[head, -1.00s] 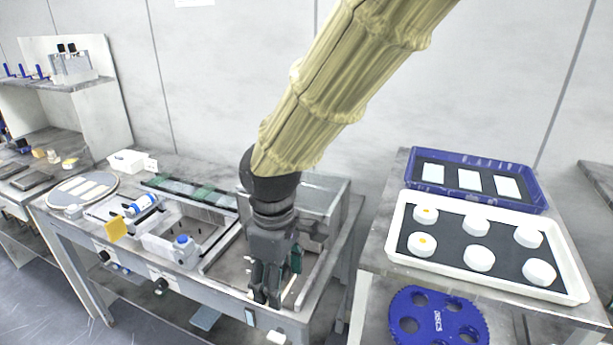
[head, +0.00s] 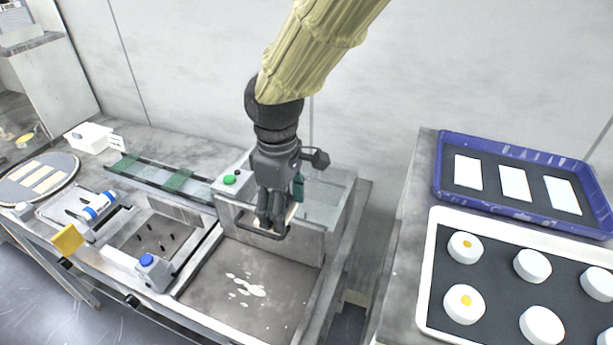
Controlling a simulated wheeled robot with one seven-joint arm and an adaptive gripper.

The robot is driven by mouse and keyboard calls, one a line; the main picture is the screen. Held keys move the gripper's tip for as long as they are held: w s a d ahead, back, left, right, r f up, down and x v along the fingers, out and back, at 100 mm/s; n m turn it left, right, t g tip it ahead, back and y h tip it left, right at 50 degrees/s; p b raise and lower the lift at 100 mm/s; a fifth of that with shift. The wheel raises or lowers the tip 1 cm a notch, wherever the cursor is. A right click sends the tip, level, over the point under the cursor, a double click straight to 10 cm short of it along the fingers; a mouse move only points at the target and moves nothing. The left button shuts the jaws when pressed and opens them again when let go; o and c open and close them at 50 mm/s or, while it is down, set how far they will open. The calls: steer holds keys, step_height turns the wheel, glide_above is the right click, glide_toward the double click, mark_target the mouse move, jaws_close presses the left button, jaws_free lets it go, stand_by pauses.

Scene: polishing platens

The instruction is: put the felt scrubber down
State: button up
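My gripper (head: 272,218) is above the back of the grey basin, in front of the clear-walled box. It appears shut on the felt scrubber, mostly hidden behind the fingers. A cream edge of the scrubber (head: 291,214) and a green part (head: 298,187) show at the fingers' right. A dark wire loop (head: 256,231) on the box's front wall surrounds the fingertips' lower end in the picture. I cannot tell whether the scrubber touches the loop.
The basin floor (head: 212,283) is open, with white splashes (head: 247,286) on it. A green button (head: 229,180) sits on the box's left corner. A white tray of round pucks (head: 428,300) and a blue tray (head: 447,152) lie right.

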steer(key=p, duration=0.4)
glide_above(308, 193)
steer(key=shift+s+a+f, duration=0.2)
steer(key=shift+s+f, duration=0.05)
steer(key=shift+f, duration=0.45)
steer(key=shift+w+d+p, duration=0.15)
steer(key=shift+w+p, duration=0.1)
steer(key=shift+p, duration=0.1)
step_height(308, 193, down, 3)
steer(key=shift+w+f+p, duration=0.1)
steer(key=shift+f+p, duration=0.05)
steer(key=shift+p, duration=0.95)
steer(key=shift+f, duration=0.1)
steer(key=shift+f, duration=0.2)
steer(key=o, duration=1.3)
steer(key=shift+c, duration=0.2)
steer(key=shift+r, duration=0.1)
step_height(308, 193, up, 12)
steer(key=b, duration=0.4)
